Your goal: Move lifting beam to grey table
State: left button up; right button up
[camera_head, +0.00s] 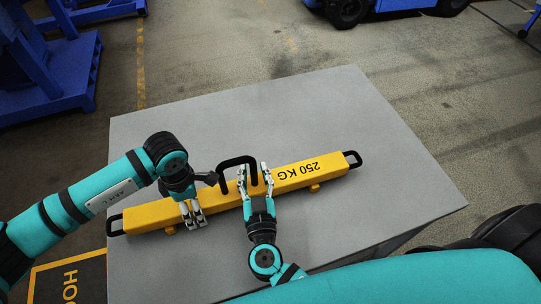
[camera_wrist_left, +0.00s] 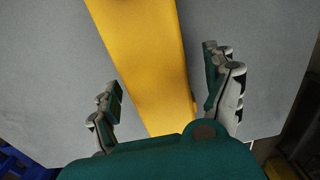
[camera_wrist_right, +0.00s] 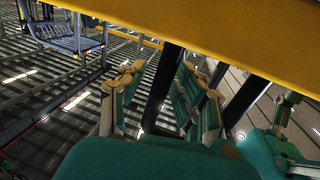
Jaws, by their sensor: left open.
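The lifting beam (camera_head: 230,198) is a long yellow bar marked 250 KG, with black end loops and a black handle (camera_head: 238,160) standing up at its middle. It lies at a slant on the grey table (camera_head: 190,125). My left gripper (camera_head: 192,216) is open and points down over the left half of the beam. In the left wrist view the beam (camera_wrist_left: 150,55) runs between its spread fingers; their height above it is unclear. My right gripper (camera_head: 255,172) has its fingers apart on either side of the handle's right leg. The right wrist view shows a black bar (camera_wrist_right: 165,80) between those fingers.
The table has bare room behind the beam and at its right. A blue frame (camera_head: 55,90) stands on the floor at the left. Blue wheeled equipment (camera_head: 395,4) is at the back. A dark floor mat with yellow lettering (camera_head: 70,280) lies at the front left.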

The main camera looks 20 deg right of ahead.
pick_arm(q)
notch_tip(320, 180, up, 8)
jog(key=shift+r, duration=0.55)
pick_arm(e)
jog(key=shift+s, duration=0.15)
jog(key=s+a, duration=0.2)
jog(key=s, duration=0.9)
jog(key=shift+s+a, duration=0.15)
jog(key=shift+s, duration=0.1)
pick_arm(q)
jog(key=shift+s, duration=0.1)
